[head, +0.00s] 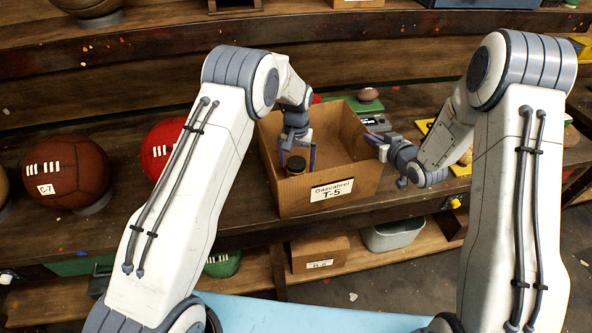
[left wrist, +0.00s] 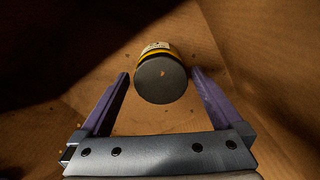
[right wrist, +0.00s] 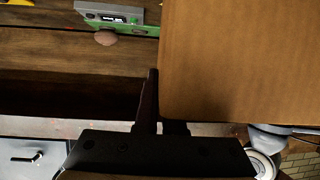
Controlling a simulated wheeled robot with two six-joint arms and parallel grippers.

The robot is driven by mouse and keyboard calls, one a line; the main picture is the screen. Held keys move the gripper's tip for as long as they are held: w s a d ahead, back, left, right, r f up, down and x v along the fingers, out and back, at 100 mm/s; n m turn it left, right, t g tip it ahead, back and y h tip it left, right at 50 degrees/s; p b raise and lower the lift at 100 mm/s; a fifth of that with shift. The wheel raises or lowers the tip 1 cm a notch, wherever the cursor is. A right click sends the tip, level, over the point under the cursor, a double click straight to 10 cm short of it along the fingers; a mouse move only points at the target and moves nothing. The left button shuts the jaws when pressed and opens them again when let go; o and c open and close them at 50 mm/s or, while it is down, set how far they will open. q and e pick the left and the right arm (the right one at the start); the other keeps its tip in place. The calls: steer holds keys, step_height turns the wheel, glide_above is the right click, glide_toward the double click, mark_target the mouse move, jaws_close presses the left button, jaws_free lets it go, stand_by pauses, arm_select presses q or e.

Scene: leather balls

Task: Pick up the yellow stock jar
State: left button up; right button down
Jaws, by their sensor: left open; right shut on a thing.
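The yellow stock jar (head: 295,166) stands inside the cardboard box labelled T-5 (head: 345,187). In the left wrist view the jar (left wrist: 160,80) shows a dark round lid, with a strip of yellow side and pale label behind it. My left gripper (head: 298,156) reaches down into the box and is open. Its fingers lie either side of the jar, with gaps showing in the left wrist view (left wrist: 160,77). My right gripper (head: 376,142) is shut on the box's right wall. In the right wrist view the cardboard (right wrist: 235,60) hides one of its fingers.
The box stands on a wooden shelf (head: 230,216), its walls close around my left gripper. A brown ball (head: 66,168) and a red ball (head: 160,148) stand to the left. A green stand with a small ball (head: 368,95) is behind. A grey bin (head: 393,235) sits below.

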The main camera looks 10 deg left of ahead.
mark_target(296, 162)
arm_select(q)
step_height(296, 162, down, 3)
steer(key=shift+f, duration=0.1)
steer(key=c, duration=1.5)
steer(key=shift+r, duration=0.25)
steer(key=shift+o, duration=0.2)
step_height(296, 162, up, 10)
steer(key=shift+f, duration=0.1)
arm_select(e)
steer(key=c, duration=0.9)
jaws_free()
steer(key=shift+c, duration=0.2)
